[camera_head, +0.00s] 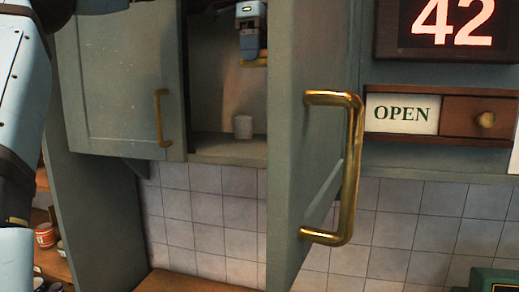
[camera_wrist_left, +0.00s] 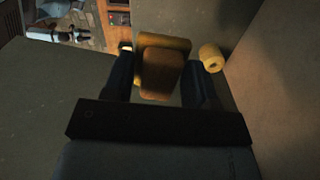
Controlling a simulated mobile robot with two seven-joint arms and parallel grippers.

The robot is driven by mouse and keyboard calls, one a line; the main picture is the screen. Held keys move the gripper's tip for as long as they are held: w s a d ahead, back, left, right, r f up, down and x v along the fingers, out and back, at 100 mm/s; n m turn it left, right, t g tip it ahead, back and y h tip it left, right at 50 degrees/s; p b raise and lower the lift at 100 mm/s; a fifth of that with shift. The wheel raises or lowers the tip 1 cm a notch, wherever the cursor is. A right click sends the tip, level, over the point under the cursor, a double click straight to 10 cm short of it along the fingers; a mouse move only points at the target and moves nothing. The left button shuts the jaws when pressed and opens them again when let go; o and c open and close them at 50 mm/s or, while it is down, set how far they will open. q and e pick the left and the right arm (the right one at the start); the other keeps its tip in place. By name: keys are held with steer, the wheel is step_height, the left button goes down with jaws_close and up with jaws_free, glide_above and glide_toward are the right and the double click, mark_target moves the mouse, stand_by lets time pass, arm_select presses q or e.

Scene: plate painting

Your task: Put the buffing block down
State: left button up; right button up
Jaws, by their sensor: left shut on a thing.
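My left gripper (camera_head: 249,48) is inside the open cabinet (camera_head: 215,60) at the top of the head view, pointing down. It is shut on the buffing block, a small yellowish-brown piece (camera_head: 256,63) at its fingertips, partly hidden by the open door. In the left wrist view the two dark fingers (camera_wrist_left: 160,82) sit on either side of the brown and yellow block (camera_wrist_left: 160,75). The block is held above the cabinet shelf (camera_head: 232,148). My right gripper is not in view.
The open cabinet door (camera_head: 300,140) with a large brass handle (camera_head: 348,170) stands to the right. A closed door (camera_head: 120,80) is at left. A yellow roll (camera_wrist_left: 211,57) shows beside the fingers in the wrist view.

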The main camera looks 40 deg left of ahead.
arm_select(q)
steer(key=shift+s+d+r, duration=0.2)
steer(key=shift+s+d, duration=0.05)
steer(key=shift+d, duration=0.05)
steer(key=shift+f, duration=0.15)
steer(key=p, duration=0.2)
glide_above(256, 151)
step_height(256, 151, down, 15)
steer(key=shift+s+f, duration=0.1)
steer(key=shift+f, duration=0.1)
step_height(256, 151, down, 4)
steer(key=shift+s+d+r, duration=0.1)
steer(key=shift+d+r, duration=0.05)
steer(key=shift+r, duration=0.1)
steer(key=shift+f, duration=0.25)
steer(key=shift+c, duration=0.3)
steer(key=o, duration=0.8)
steer(key=shift+o, duration=0.5)
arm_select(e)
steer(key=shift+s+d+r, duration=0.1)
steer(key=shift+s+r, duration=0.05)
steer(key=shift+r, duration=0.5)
arm_select(q)
steer(key=shift+f, duration=0.1)
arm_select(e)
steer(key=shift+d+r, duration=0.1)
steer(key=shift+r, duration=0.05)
